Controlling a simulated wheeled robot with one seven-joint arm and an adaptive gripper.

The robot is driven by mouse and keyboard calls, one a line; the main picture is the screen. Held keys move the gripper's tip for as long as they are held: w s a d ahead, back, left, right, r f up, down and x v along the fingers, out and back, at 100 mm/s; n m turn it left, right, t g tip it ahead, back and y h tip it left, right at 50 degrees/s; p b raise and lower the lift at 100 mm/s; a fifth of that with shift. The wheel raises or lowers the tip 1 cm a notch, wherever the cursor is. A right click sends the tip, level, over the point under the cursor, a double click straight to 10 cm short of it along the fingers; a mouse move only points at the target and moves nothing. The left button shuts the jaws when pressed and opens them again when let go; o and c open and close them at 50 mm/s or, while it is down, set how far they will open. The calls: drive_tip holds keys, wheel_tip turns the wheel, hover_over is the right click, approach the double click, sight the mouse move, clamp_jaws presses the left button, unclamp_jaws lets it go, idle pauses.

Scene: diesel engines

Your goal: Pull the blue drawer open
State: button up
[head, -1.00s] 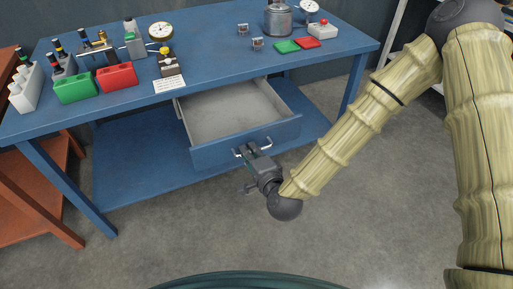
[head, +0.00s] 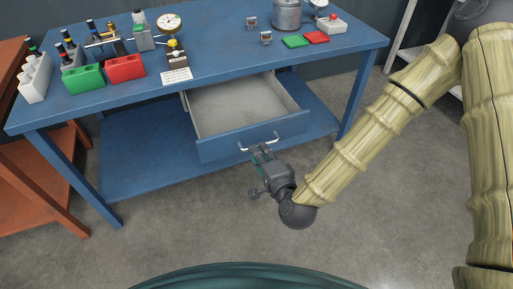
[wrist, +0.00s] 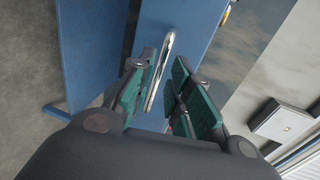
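The blue drawer (head: 225,149) stands pulled out from under the blue table's top, its grey inside (head: 235,105) empty in the head view. Its bright metal handle (head: 271,139) is on the drawer front. My gripper (head: 260,152) is at the handle, just in front of the drawer front. In the wrist view my gripper (wrist: 164,88) has its green-padded fingers apart, with the handle (wrist: 160,72) showing between and beyond them. The fingers do not look closed on it; whether one touches it cannot be told.
The blue table (head: 215,70) carries a green bin (head: 83,79), a red bin (head: 125,68), a white holder (head: 36,80), gauges and a metal pot (head: 287,15). A lower shelf (head: 140,160) is under the drawer. An orange table (head: 30,190) stands at left. The floor in front is clear.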

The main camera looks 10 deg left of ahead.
drive_tip(key=shift+v, duration=1.7)
drive_tip(key=s+d+f+n+g+h+p, duration=0.2)
drive_tip(key=s+d+f+n+g+p, duration=0.3)
drive_tip(key=f, duration=0.5)
drive_tip(key=s+d+f+n+g+h+p, duration=0.3)
drive_tip(key=s+d+f+g, duration=0.1)
drive_tip(key=s+d, duration=0.6)
drive_tip(key=s+d+f+n+g+h+p, duration=0.3)
drive_tip(key=s+d+f+g, duration=0.1)
drive_tip(key=s+d, duration=0.6)
drive_tip(key=d, duration=0.3)
drive_tip(key=shift+s+f, duration=0.15)
